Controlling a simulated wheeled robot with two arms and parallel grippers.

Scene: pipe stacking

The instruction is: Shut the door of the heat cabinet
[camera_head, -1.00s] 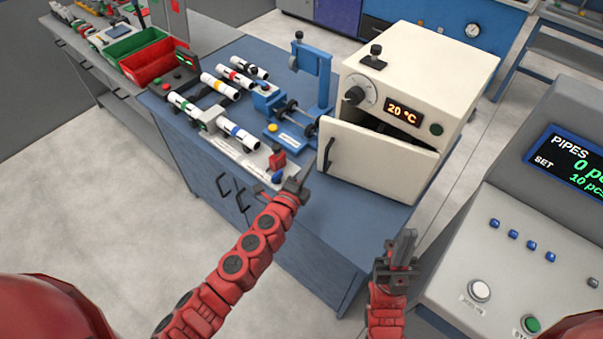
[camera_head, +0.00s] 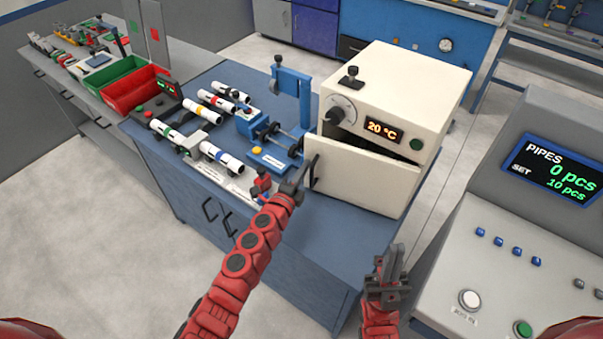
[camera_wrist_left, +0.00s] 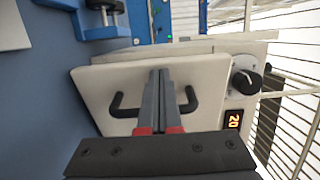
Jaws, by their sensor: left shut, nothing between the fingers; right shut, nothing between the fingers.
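The heat cabinet (camera_head: 420,92) is a cream box on the blue bench with a dial, a "20 °C" display and a green button. Its door (camera_head: 362,178) stands partly open, with a dark gap along its top edge. The door's dark handle (camera_head: 312,172) is at the door's left side. My left gripper (camera_head: 302,178) is shut and empty, right at the handle. In the left wrist view its fingers (camera_wrist_left: 160,90) lie over the door face, between the ends of the handle (camera_wrist_left: 122,108); contact is unclear. My right gripper (camera_head: 392,262) is shut and empty, in front of the bench.
White pipes with coloured bands (camera_head: 222,157) lie in holders left of the cabinet. A blue press-like fixture (camera_head: 291,95) stands close to the cabinet's left side. A grey console (camera_head: 530,225) reading "PIPES 0 pcs" stands at the right. Green and red bins (camera_head: 130,92) are at the left.

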